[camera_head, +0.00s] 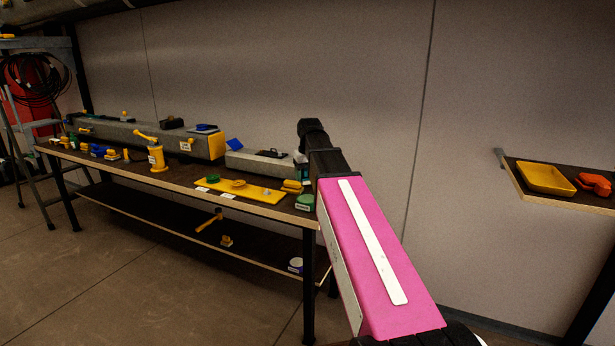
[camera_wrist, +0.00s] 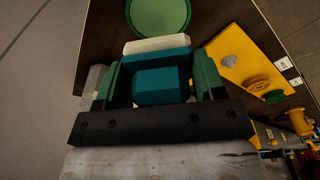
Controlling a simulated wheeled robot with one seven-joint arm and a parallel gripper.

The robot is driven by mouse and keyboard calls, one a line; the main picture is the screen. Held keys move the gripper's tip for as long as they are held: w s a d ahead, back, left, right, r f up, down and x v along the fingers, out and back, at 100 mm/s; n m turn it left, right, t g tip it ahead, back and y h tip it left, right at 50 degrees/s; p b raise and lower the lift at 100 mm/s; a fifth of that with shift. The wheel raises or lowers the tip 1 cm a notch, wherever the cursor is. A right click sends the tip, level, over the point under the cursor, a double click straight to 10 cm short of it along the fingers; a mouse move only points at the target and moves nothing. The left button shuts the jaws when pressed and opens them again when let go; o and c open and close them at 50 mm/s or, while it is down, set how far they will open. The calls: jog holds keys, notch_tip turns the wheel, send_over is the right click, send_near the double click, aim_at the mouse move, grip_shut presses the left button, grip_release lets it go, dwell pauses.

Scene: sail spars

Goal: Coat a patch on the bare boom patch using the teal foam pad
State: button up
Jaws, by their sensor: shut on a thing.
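My gripper (camera_wrist: 158,76) is shut on the teal foam pad (camera_wrist: 160,88) in the wrist view. A teal band and a pale strip show just beyond the pad, between the dark green fingers. A long grey beam (camera_head: 120,133) with a yellow end and a shorter grey block (camera_head: 258,164) lie on the bench. I cannot tell which surface is the bare boom patch.
A green disc (camera_wrist: 158,14) shows at the wrist view's top. A right-hand shelf (camera_head: 528,187) holds a yellow tray (camera_head: 546,179) and an orange tool (camera_head: 594,184).

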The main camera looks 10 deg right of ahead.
aim_at(307, 198)
jog(key=shift+f, duration=2.7)
jog(key=shift+f, duration=0.6)
jog(key=shift+r, duration=3.55)
jog(key=shift+s+f, duration=0.1)
